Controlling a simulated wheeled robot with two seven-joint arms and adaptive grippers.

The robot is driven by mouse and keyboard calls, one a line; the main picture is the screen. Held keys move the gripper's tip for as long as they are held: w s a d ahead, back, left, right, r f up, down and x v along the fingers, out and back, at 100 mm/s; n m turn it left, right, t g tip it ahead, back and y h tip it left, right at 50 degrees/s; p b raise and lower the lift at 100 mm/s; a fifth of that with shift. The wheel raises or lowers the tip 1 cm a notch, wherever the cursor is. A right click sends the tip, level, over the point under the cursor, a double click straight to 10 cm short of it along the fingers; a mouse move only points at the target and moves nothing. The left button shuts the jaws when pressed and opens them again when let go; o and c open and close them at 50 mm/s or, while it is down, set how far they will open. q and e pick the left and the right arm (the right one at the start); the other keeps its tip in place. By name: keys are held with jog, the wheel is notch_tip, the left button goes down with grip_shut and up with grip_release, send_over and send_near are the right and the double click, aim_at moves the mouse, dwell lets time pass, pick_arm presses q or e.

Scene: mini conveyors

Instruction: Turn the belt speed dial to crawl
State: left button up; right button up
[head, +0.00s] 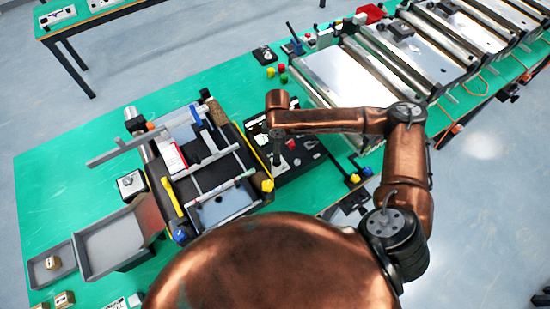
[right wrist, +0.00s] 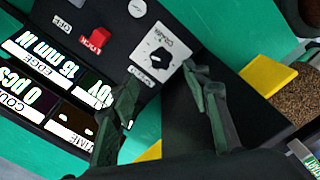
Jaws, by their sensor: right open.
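The belt speed dial (right wrist: 160,56) appears to be the black knob on a white plate with small lettering at its ends, seen in the right wrist view. The lettering is too small to read surely, so I cannot tell the setting. My right gripper (right wrist: 160,80) is open, its two fingers spread just short of the plate, with nothing between them. In the head view my right gripper (head: 276,152) points down over the black control panel (head: 290,174) and hides part of it. My left gripper is not in view.
A red switch (right wrist: 98,39) and a display (right wrist: 38,80) share the panel beside the dial. The small conveyor (head: 180,190) with yellow guards stands left of the panel. Larger roller conveyors (head: 345,75) stand to the right. A grey bin (head: 115,240) is at front left.

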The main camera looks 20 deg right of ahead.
aim_at(277, 164)
notch_tip(277, 164, down, 8)
jog(key=shift+s+r, duration=0.1)
jog(key=shift+r, duration=0.15)
jog(key=shift+p, duration=0.3)
jog(key=c, duration=1.2)
